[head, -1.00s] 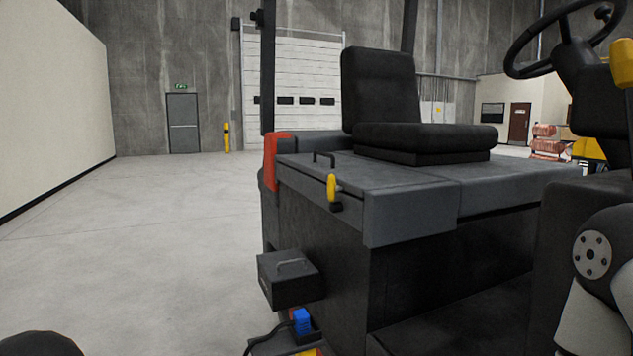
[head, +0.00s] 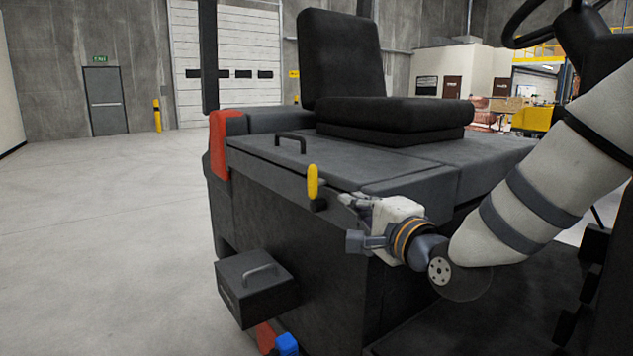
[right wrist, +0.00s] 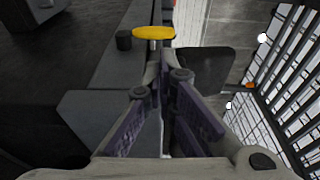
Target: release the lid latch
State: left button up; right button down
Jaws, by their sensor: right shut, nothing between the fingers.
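The lid latch (head: 313,183) is a yellow upright handle on a dark mount at the front edge of the grey lid (head: 290,160), below the seat. It also shows in the right wrist view as a yellow bar (right wrist: 154,33) beyond the fingertips. My right gripper (head: 350,202) is shut and empty, just to the right of the latch in the head view. A gap seems to remain between its fingertips (right wrist: 160,62) and the latch. My left gripper is not in view.
A black seat (head: 350,80) stands on the vehicle body, and a black handle (head: 291,139) is on the lid. A black box (head: 256,285) with a grey handle juts out below. Open floor (head: 100,220) lies to the left.

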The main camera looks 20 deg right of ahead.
aim_at(315, 180)
jog(key=w, duration=0.4)
jog(key=w+a, duration=0.1)
jog(key=w, duration=0.4)
jog(key=w+a, duration=0.1)
jog(key=w, duration=0.4)
jog(key=shift+a+f, duration=0.1)
